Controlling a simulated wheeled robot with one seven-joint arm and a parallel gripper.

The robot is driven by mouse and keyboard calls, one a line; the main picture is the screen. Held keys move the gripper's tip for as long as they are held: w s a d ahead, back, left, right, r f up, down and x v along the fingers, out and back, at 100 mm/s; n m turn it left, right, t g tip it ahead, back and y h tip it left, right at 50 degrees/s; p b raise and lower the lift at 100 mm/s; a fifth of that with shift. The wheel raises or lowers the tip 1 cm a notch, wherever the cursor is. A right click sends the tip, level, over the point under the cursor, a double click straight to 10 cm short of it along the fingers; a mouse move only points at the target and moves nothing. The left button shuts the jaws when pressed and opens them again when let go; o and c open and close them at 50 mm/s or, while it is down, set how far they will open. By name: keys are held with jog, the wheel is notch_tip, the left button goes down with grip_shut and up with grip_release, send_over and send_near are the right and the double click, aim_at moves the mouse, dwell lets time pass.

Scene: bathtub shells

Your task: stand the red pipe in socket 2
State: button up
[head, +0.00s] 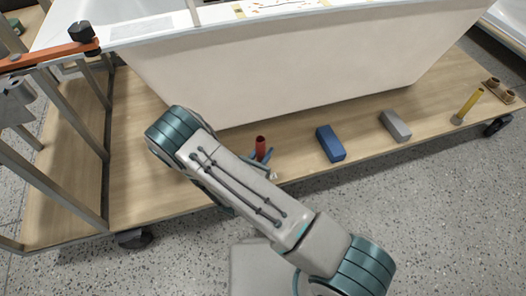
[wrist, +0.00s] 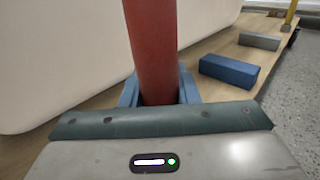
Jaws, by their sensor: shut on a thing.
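The red pipe (head: 261,146) is upright, and its top shows above my gripper (head: 263,157) in the head view. In the wrist view the red pipe (wrist: 153,45) stands between the two blue fingers of my gripper (wrist: 158,96), which are shut on it. Its lower end is hidden, so I cannot tell whether it touches the board. I can read no socket numbers.
A blue block (head: 330,143) and a grey block (head: 395,126) lie on the wooden board (head: 290,130) between my gripper and the sockets. A large white tub shell (head: 300,65) rises behind. A metal frame (head: 75,110) stands at the left.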

jog(key=shift+f+b, duration=1.6)
jog(key=shift+f, duration=0.7)
jog(key=o, duration=1.1)
jog(key=p+v, duration=0.4)
jog(key=v, duration=0.9)
jog(key=shift+s+a, duration=0.2)
jog(key=shift+s, duration=0.15)
